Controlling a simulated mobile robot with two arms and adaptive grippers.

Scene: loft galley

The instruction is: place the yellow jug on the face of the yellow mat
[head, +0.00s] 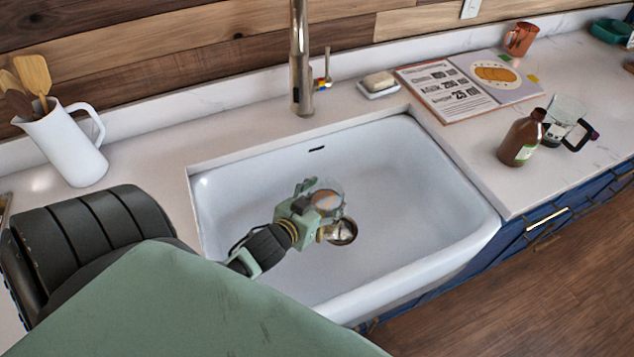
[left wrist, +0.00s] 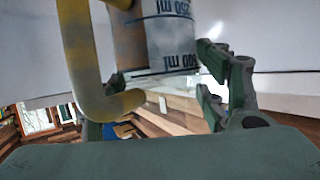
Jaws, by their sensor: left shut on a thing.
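My left gripper (head: 316,196) is over the white sink, shut on a clear measuring jug (head: 329,193). The left wrist view shows the jug (left wrist: 170,40) close up, with its curved yellow handle (left wrist: 90,60) and dark ml markings that appear upside down. The fingers of my left gripper (left wrist: 165,85) are on either side of the jug. In the head view the gripper partly hides the jug, and its handle cannot be made out. I see no yellow mat in either view. My right gripper is not in view.
The sink (head: 250,180) is empty below, with a tall faucet (head: 300,60) behind. A white pitcher with utensils (head: 68,145) stands left. On the right counter are an open book (head: 470,85), brown bottle (head: 521,140), black-handled glass jug (head: 565,112) and copper mug (head: 520,39).

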